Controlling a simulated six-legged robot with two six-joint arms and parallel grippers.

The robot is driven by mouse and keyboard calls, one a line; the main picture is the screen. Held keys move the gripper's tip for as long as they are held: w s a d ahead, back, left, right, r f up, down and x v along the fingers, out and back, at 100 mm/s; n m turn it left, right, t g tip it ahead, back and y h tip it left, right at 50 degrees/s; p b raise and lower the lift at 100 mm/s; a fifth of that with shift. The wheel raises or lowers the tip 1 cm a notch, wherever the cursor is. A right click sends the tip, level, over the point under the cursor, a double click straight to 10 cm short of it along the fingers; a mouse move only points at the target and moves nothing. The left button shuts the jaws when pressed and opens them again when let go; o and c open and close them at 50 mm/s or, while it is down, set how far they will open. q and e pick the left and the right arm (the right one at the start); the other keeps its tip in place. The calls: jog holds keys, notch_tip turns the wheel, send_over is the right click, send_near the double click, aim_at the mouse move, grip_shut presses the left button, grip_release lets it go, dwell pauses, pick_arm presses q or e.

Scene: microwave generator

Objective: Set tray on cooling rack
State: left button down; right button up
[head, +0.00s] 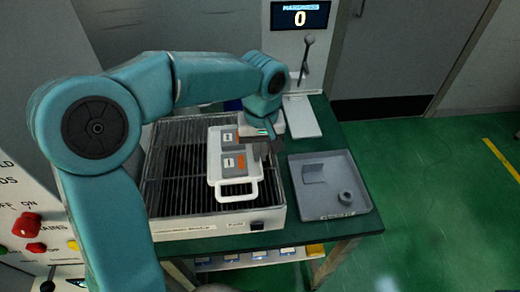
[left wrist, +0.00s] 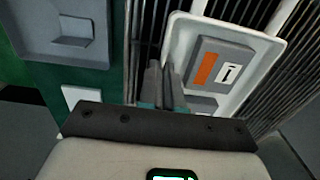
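The tray (head: 214,157) is white with looped handles and carries grey blocks with orange and white labels. It lies over the dark slats of the cooling rack (head: 180,185), roughly lengthwise; I cannot tell whether its whole underside touches. My left gripper (head: 266,150) is at the tray's right long edge. In the left wrist view, the fingers (left wrist: 163,82) are close together beside the tray's rim (left wrist: 176,38), with rack slats (left wrist: 145,30) below. Whether they pinch the rim is unclear. My right gripper is not in view.
A grey shallow tray (head: 330,205) with a curved piece and a ring stands right of the rack on the green table. A hardness tester (head: 300,45) reading 0 stands behind. A control panel (head: 25,225) with red knobs is at the left. Green floor lies open to the right.

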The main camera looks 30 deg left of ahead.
pick_arm(q)
jog(key=shift+f, duration=0.1)
jog(key=c, duration=1.3)
grip_release()
jog(key=shift+c, duration=0.2)
jog(key=shift+r, duration=0.2)
notch_tip(320, 180, up, 12)
jog(key=p, duration=0.1)
jog(key=shift+d, duration=0.1)
